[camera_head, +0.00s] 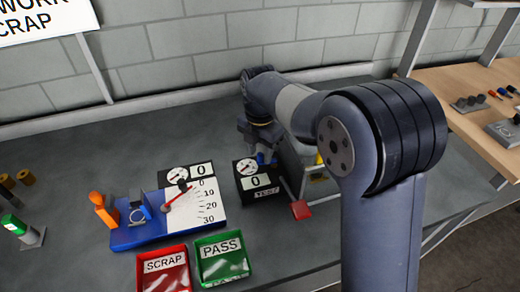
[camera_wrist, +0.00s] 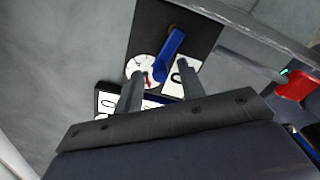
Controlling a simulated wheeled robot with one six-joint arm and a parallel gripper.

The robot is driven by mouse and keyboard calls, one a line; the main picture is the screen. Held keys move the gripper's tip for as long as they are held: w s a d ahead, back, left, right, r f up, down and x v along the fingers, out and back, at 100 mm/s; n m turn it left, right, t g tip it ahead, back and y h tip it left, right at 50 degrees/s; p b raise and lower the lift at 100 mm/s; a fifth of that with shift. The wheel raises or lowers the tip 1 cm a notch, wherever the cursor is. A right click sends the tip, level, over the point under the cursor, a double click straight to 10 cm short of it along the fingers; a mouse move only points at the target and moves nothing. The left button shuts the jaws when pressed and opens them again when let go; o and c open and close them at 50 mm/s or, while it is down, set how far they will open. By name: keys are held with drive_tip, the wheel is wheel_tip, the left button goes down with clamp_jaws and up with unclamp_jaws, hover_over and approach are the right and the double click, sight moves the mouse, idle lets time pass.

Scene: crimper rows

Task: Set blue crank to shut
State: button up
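The blue crank (camera_wrist: 170,52) sits on a dark panel with a round dial (camera_wrist: 145,70) and a "0" readout in the wrist view. In the head view only a small bit of the blue crank (camera_head: 262,158) shows below my gripper (camera_head: 258,142), at the panel marked "TEST" (camera_head: 252,188). My gripper (camera_wrist: 160,72) is open, with its two fingers apart. In the wrist view the crank's arm appears between the fingertips. I cannot tell whether the fingers touch it or are still above it.
A red handle (camera_head: 301,208) stands close right of the panel. On the left are a blue fixture (camera_head: 140,232) with a scale board (camera_head: 208,205) and an orange clamp (camera_head: 103,210). A red SCRAP tray (camera_head: 165,270) and a green PASS tray (camera_head: 222,258) lie in front.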

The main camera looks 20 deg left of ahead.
drive_tip(key=shift+c, duration=0.4)
clamp_jaws()
drive_tip(key=shift+w+m, duration=0.1)
drive_tip(key=shift+m, duration=0.2)
drive_tip(key=m+p, duration=0.1)
drive_tip(key=w+m+p, duration=0.1)
drive_tip(key=m, duration=0.1)
drive_tip(key=shift+w+a+r, duration=0.1)
drive_tip(key=shift+a+r, duration=0.05)
drive_tip(key=m, duration=0.1)
drive_tip(key=w+m+p, duration=0.1)
drive_tip(key=m, duration=0.3)
drive_tip(key=shift+w, duration=0.3)
drive_tip(key=m, duration=0.1)
drive_tip(key=w+d+m+p, duration=0.1)
drive_tip(key=m, duration=0.1)
drive_tip(key=shift+m, duration=0.3)
drive_tip(key=shift+w+d+m+p, duration=0.15)
drive_tip(key=shift+w+d+m, duration=0.1)
drive_tip(key=shift+m, duration=0.7)
drive_tip(key=shift+w+d+m+p, duration=0.15)
drive_tip(key=shift+w+d+m, duration=0.1)
drive_tip(key=shift+m, duration=0.7)
